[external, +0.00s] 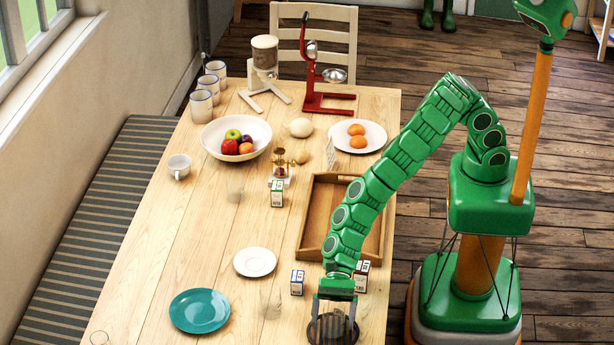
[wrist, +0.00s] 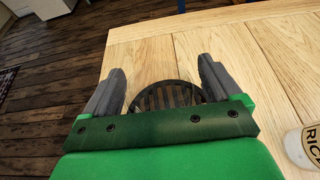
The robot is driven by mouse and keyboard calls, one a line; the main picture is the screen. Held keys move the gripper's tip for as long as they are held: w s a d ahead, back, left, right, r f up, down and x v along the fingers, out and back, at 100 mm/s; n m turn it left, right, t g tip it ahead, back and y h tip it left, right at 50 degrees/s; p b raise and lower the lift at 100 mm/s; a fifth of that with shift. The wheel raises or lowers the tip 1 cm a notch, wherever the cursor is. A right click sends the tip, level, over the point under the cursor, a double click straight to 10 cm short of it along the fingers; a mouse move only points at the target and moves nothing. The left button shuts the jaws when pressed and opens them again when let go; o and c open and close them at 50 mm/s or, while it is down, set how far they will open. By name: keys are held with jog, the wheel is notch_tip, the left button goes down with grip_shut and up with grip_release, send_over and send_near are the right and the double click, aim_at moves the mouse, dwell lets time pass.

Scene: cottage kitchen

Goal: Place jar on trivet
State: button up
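The trivet (external: 332,334) is a dark round grille lying flat on the wooden table near its front end. It also shows in the wrist view (wrist: 165,96), framed by my fingers and partly hidden by my gripper. My gripper (external: 336,314) is low above or beside the trivet; the exact gap is unclear. A jar with a pale label reading "RIC…" (wrist: 312,145) is cut off at the lower right of the wrist view. A faint clear vessel (external: 271,300) stands left of my gripper; I cannot tell if it is that jar.
A teal plate (external: 200,311), a white saucer (external: 255,262) and small boxes (external: 297,282) (external: 362,275) lie near my arm. A wooden tray (external: 312,215) is under the forearm. A fruit bowl (external: 212,148) and a red press (external: 327,104) are farther back.

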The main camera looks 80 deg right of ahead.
jog(key=shift+r, duration=0.15)
jog(key=shift+v, duration=0.95)
jog(key=v, duration=1)
